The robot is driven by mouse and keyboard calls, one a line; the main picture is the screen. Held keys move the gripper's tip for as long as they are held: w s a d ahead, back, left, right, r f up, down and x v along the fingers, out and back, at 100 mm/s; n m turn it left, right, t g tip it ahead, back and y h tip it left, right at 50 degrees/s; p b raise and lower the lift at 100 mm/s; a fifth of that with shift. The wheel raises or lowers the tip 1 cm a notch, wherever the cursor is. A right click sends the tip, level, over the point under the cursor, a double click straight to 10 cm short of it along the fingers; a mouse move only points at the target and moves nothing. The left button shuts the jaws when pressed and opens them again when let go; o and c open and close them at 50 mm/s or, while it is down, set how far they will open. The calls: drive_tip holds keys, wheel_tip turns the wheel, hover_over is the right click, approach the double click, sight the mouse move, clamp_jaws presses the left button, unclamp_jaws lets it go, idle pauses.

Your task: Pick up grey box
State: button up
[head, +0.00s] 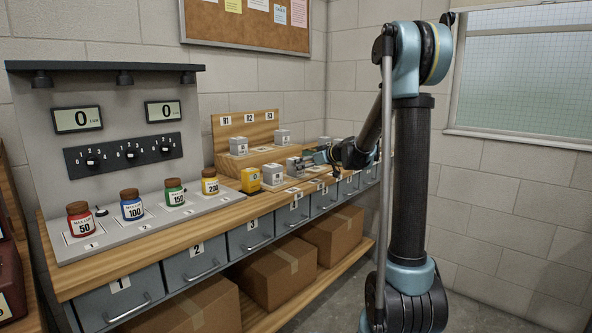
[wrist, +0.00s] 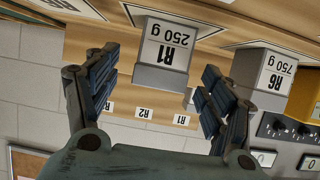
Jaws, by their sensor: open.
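My gripper is open and empty. In the wrist view its two fingers (wrist: 158,68) appear to either side of the box; I cannot tell how far they reach along it. A second grey box, "R6 750 g" (wrist: 262,70), stands beside it, and in the head view (head: 272,175) it sits next to a yellow box (head: 250,181).
Two more grey boxes (head: 239,147) (head: 282,138) sit on a wooden step stand marked R1 to R3 (head: 226,133). A grey panel (head: 115,105) with displays and coloured jars (head: 132,206) stands left. Drawers (head: 250,236) and cardboard boxes (head: 278,275) are below.

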drive_tip(key=x, duration=0.2)
drive_tip(key=r+x, duration=0.1)
drive_tip(key=x, duration=0.1)
drive_tip(key=shift+w+a+f, duration=0.1)
drive_tip(key=shift+w+a, duration=0.05)
drive_tip(key=shift+a, duration=0.1)
drive_tip(key=shift+w+a+f, duration=0.2)
drive_tip(key=shift+w+a, duration=0.1)
drive_tip(key=shift+a, duration=0.05)
drive_tip(key=c, duration=1.3)
